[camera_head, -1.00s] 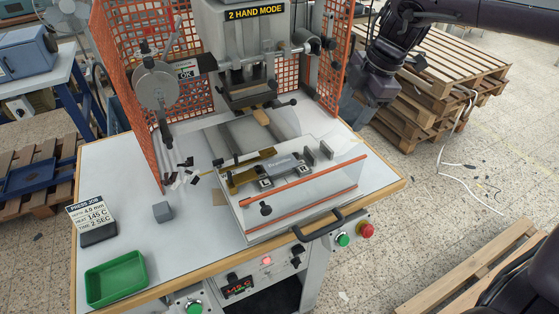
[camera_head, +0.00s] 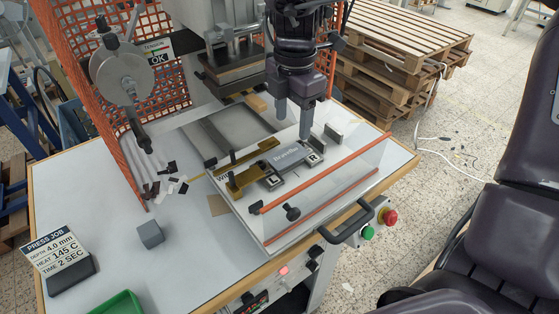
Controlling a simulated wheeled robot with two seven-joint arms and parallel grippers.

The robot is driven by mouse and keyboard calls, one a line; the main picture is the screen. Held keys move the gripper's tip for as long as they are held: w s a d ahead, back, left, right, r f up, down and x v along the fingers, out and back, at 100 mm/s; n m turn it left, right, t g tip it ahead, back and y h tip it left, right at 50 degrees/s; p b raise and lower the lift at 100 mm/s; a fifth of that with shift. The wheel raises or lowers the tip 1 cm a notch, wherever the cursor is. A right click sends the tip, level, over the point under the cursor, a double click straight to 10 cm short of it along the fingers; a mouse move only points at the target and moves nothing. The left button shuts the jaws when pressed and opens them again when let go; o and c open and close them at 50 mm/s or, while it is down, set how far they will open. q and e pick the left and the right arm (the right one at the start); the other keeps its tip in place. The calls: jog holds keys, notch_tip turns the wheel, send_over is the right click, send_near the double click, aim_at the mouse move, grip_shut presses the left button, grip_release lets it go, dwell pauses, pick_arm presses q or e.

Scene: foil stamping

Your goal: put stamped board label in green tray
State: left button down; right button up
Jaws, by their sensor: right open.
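The board label (camera_head: 299,153) is a grey plate with dark lettering. It lies in the sliding fixture of the press, between brass and dark clamp blocks. My right gripper (camera_head: 294,123) points down just behind the label, fingers apart with nothing between them. I cannot tell how high its fingertips are above the fixture. The green tray (camera_head: 122,304) is at the bottom left and is mostly cut off by the picture's edge. My left gripper is not in view.
A clear guard with orange edges (camera_head: 325,175) stands in front of the label. The press (camera_head: 240,65) and orange mesh are behind. A grey cube (camera_head: 150,235) and the job sign (camera_head: 58,250) stand on the left of the table (camera_head: 95,185), with bare space around them.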

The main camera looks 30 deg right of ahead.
aim_at(288, 156)
jog(key=f, duration=0.2)
jog(key=w, duration=0.1)
jog(key=shift+a+f+p, duration=0.3)
jog(key=shift+f+p, duration=0.05)
jog(key=shift+f, duration=0.05)
jog(key=shift+s+d+f, duration=0.1)
jog(key=shift+s+f, duration=0.05)
jog(key=shift+f, duration=0.2)
notch_tip(288, 156, down, 4)
jog(key=shift+d+f+p, duration=0.1)
jog(key=shift+f+p, duration=0.05)
jog(key=shift+p, duration=1.05)
jog(key=shift+w+f, duration=0.2)
jog(key=shift+f, duration=0.1)
jog(key=shift+s, duration=0.1)
jog(key=shift+c, duration=0.6)
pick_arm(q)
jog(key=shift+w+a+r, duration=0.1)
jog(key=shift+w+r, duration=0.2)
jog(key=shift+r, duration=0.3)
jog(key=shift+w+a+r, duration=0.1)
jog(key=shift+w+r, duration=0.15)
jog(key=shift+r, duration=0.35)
pick_arm(e)
jog(key=c, duration=0.6)
